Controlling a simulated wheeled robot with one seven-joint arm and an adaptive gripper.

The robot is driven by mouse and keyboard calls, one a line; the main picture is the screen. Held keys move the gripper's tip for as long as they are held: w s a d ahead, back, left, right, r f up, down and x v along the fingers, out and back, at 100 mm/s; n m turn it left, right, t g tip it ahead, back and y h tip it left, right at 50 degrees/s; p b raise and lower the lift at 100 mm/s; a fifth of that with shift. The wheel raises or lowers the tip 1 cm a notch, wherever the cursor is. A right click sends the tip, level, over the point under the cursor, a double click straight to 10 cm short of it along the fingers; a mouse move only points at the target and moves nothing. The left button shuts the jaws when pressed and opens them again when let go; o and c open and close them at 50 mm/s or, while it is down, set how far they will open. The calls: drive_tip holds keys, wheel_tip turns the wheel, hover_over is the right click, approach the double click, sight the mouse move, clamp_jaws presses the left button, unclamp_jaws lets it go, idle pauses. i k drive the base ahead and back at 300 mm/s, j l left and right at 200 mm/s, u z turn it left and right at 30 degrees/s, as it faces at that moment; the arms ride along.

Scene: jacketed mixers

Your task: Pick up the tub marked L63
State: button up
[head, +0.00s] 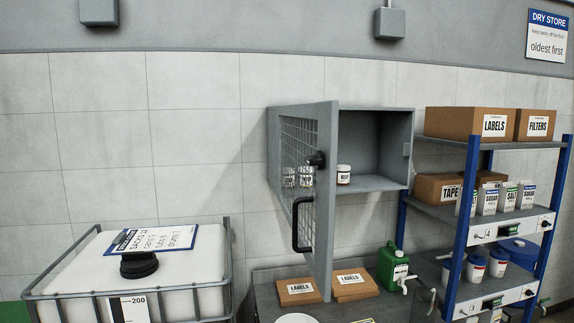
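No label reading L63 can be made out in the head view. My gripper is not in view.
The mesh door (322,200) of the grey cabinet (376,150) stands open, swung outward. Below are boxes marked LABELS (352,285) and a green jerrycan (391,268) on a bench. A caged white tank (190,265) is at left. The blue-post rack (461,230) holds boxes and cartons.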

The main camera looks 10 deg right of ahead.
sight(475, 274)
drive_tip(key=z, duration=1.55)
drive_tip(key=i+z, duration=0.2)
drive_tip(key=i, duration=0.4)
drive_tip(key=i+z, duration=0.15)
drive_tip(key=i, duration=0.5)
drive_tip(key=i+z, duration=0.2)
drive_tip(key=i, duration=0.4)
drive_tip(key=i+j+z, duration=0.15)
drive_tip(key=i, duration=0.45)
drive_tip(key=i+j, duration=0.05)
drive_tip(key=j, duration=0.05)
